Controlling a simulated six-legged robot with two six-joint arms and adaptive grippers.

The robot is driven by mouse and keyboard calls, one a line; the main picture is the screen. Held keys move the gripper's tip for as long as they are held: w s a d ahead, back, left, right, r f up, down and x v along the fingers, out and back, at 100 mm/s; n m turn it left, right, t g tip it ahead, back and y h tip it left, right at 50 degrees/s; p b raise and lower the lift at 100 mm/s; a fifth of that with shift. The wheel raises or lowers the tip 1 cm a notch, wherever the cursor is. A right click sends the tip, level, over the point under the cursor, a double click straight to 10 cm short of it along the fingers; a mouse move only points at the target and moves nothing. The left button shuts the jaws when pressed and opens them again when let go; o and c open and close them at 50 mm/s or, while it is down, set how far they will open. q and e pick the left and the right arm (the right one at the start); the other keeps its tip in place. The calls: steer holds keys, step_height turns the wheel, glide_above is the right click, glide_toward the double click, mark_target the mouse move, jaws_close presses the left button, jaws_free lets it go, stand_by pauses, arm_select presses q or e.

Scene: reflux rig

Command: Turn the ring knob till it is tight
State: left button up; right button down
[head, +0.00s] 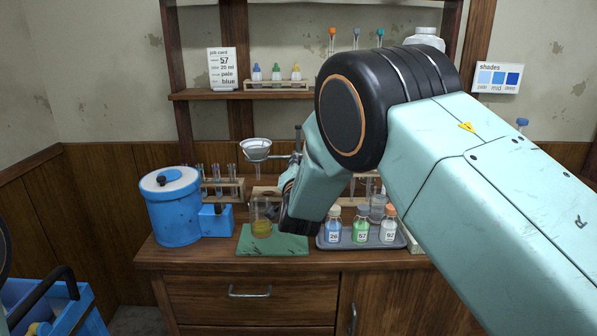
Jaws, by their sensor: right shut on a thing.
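A ring holding a pale funnel (257,148) stands out to the left from a thin stand rod (298,140) at the back of the bench. A glass beaker (262,222) with amber liquid stands below it on a green mat (262,248). My right arm comes in from the right and crosses in front of the stand. My right gripper (299,212) is at the stand, shut on the ring knob; its own wrist hides the fingertips and the knob. My left gripper is not in view.
A blue lidded tub (171,207) and a test tube rack (221,188) stand to the left. A grey tray (372,243) with three labelled bottles is close to my right gripper. A shelf (200,94) with small bottles is above.

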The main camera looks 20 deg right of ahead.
steer(key=shift+f+m+b, duration=0.1)
steer(key=shift+m+b, duration=2.05)
steer(key=shift+m, duration=2.45)
steer(key=c, duration=1.2)
jaws_free()
steer(key=shift+s+r, duration=0.15)
steer(key=shift+r, duration=0.05)
